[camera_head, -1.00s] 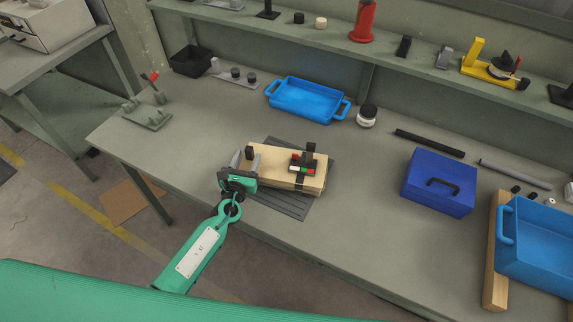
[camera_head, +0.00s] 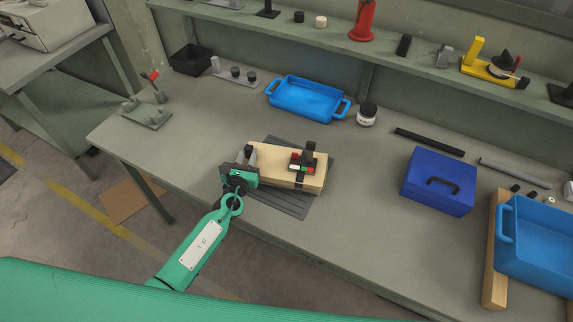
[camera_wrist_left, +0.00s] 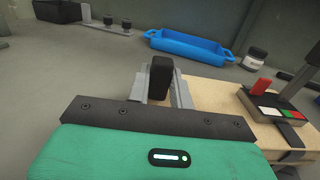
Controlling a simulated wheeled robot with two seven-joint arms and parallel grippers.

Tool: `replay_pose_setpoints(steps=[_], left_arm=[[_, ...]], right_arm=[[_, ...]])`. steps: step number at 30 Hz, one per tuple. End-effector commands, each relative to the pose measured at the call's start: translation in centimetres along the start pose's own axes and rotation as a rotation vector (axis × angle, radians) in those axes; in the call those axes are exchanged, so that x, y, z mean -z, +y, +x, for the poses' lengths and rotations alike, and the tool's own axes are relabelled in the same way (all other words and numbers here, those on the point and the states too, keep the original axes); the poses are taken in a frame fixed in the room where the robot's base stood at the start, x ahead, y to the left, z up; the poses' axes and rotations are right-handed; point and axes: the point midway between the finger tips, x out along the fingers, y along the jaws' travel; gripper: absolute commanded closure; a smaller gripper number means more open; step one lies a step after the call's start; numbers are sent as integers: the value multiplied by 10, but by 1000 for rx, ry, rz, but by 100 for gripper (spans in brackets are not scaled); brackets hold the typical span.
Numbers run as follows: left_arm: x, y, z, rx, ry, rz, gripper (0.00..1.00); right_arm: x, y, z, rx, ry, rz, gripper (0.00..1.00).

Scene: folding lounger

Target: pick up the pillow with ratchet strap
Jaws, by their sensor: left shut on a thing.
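The pillow with ratchet strap (camera_head: 270,166) is a flat beige block lying on a dark grey mat on the workbench. A black strap with a ratchet (camera_head: 303,163) and red, white and green marks crosses its right part. My left gripper (camera_head: 245,155) is at the pillow's left end, its grey fingers shut on an upright black piece there. In the left wrist view the fingers (camera_wrist_left: 160,85) stand on either side of this black piece (camera_wrist_left: 160,78), with the beige pillow (camera_wrist_left: 215,97) to the right. How the piece joins the pillow is hidden. My right gripper is out of view.
The grey mat (camera_head: 283,205) shows around the pillow. A blue tray (camera_head: 300,112), a small jar (camera_head: 367,115) and a dark blue box (camera_head: 438,195) stand beyond and to the right. A larger blue bin (camera_head: 540,255) is at the far right. The bench between pillow and box is clear.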

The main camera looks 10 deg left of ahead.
Motion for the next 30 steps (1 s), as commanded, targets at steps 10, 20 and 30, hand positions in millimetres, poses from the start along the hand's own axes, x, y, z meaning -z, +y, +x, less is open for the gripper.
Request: replay_pose_setpoints(steps=[10,20,30], left_arm=[[-4,0,0,0,-2,-1,100],[-26,0,0,0,-2,0,100],[-49,0,0,0,-2,0,100]], right_arm=[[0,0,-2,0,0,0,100],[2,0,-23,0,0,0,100],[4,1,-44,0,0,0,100]])
